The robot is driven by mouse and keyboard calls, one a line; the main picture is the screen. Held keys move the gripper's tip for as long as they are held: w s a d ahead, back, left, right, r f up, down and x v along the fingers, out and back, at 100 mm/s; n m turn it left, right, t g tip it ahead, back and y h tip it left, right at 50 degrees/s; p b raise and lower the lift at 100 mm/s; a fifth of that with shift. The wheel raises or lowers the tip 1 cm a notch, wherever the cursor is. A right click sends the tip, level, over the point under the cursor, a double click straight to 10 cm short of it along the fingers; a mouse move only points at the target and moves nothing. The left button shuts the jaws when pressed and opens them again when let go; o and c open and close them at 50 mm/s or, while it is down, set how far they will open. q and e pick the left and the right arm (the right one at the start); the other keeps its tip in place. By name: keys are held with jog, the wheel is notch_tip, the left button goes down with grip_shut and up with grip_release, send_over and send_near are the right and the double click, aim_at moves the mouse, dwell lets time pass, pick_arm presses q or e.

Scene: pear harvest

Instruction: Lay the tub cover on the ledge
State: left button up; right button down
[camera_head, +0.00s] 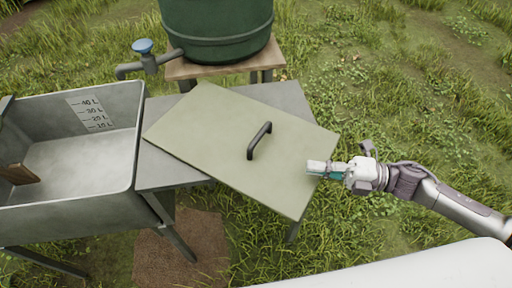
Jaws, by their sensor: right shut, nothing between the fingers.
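The tub cover (220,135) is a flat pale green board with a dark bar handle (260,140) on top. It lies askew on the grey ledge (165,171) to the right of the tub, and its right and front corners reach past the ledge's edge. The tub (80,160) is open at the left. My right gripper (310,167) is shut and empty at the cover's right edge, to the right of the handle and apart from it. I cannot tell whether it touches the cover. My left gripper is out of view.
A green barrel (217,30) stands on a wooden stand (195,70) behind the ledge. A tap with a blue knob (143,46) hangs over the tub's back right corner. A brown board (18,174) shows inside the tub. Open grass lies to the right.

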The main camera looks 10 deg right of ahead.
aim_at(263, 135)
jog(key=p+x, duration=0.2)
jog(key=x, duration=0.7)
jog(key=shift+w+a+r, duration=0.15)
jog(key=shift+a, duration=0.1)
jog(key=w, duration=0.1)
jog(key=w+a, duration=0.1)
jog(key=w, duration=0.1)
jog(key=shift+w+a, duration=0.15)
jog(key=shift+w, duration=0.05)
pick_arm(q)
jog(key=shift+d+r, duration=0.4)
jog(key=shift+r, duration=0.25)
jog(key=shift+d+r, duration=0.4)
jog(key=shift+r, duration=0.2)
pick_arm(e)
jog(key=w+a, duration=0.1)
jog(key=w, duration=0.1)
jog(key=w+a+b, duration=0.1)
jog(key=w+a, duration=0.1)
jog(key=w, duration=0.1)
jog(key=shift+w+f, duration=0.25)
jog(key=shift+w, duration=0.1)
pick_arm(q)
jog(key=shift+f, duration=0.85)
pick_arm(e)
jog(key=shift+d, duration=0.1)
jog(key=shift+r, duration=0.1)
jog(key=shift+s, duration=0.1)
